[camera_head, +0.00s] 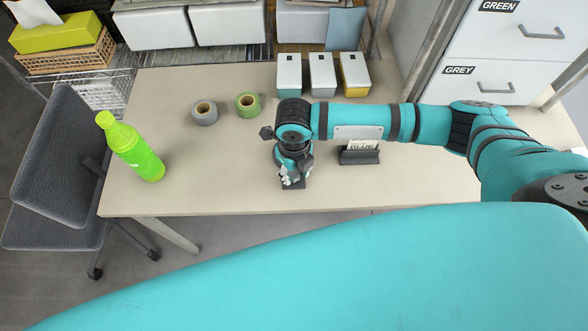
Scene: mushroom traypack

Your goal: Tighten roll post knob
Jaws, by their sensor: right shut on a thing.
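A small dark part (293,185) shows at the fingertips, low against the tabletop. I cannot make out a roll post or its knob clearly, so I cannot tell whether the held thing is the knob. My left gripper is not in view.
On the table (230,185) stand a green bottle (135,150), a grey tape roll (204,112), a green tape roll (247,104), several lidded boxes (320,75) and a dark card holder (360,153) by my right forearm. A chair (60,165) stands left.

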